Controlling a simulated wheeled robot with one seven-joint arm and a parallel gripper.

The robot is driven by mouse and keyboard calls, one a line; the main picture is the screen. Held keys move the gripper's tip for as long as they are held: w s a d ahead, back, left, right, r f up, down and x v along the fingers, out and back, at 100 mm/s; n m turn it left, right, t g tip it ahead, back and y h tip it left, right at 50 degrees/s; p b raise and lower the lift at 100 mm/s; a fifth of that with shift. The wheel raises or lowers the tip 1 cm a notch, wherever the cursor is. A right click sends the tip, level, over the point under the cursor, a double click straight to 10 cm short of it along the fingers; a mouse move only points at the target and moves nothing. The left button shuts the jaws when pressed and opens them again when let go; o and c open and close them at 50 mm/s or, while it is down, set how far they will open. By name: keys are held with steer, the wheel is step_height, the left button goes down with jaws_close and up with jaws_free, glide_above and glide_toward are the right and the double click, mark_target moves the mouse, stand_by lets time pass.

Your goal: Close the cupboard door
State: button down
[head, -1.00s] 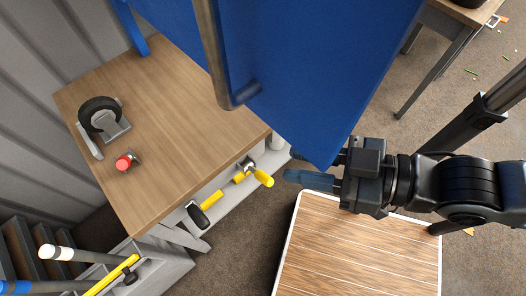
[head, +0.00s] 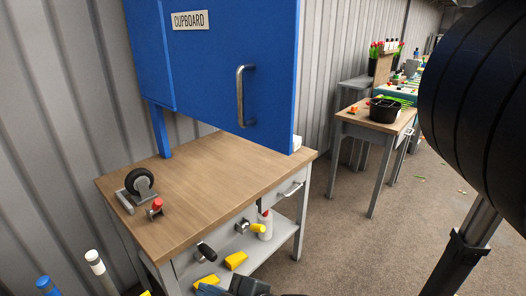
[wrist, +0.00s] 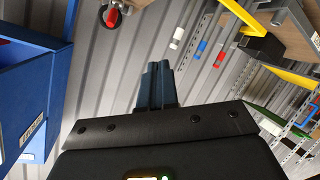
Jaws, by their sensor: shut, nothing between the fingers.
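The blue cupboard door (head: 235,60) fills the upper middle of the head view. It stands swung out from the blue cupboard body (head: 146,50), its outer face with the "CUPBOARD" label (head: 190,20) and metal handle (head: 241,96) towards me. My gripper (head: 208,289) shows at the bottom edge of the head view, below and apart from the door, partly cut off. In the wrist view my gripper (wrist: 157,85) has its blue fingers together with nothing between them. Blue cupboard panels (wrist: 22,100) stand left of the fingers there, apart from them.
A wooden-topped workbench (head: 200,185) stands under the cupboard, with a caster wheel (head: 140,184) and a red-topped part (head: 157,206) on it. Yellow-handled tools (head: 236,260) lie below its front. A side table (head: 360,120) stands at right. Carpet floor between is clear.

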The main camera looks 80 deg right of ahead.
steer(key=w+d+r+m+g+h+b, duration=0.3)
steer(key=w+d+r+m+g+h, duration=0.2)
steer(key=w+d+r+m+h, duration=0.45)
steer(key=s+d+r+m+g+h, duration=0.3)
steer(key=d+r+m+g+h, duration=0.15)
steer(key=r+m+g, duration=0.4)
steer(key=m+g+y+b, duration=0.2)
steer(key=m+g+y, duration=0.2)
steer(key=m+g, duration=0.55)
glide_toward(281, 128)
steer(key=shift+p+x, duration=1.95)
steer(key=shift+x, duration=0.2)
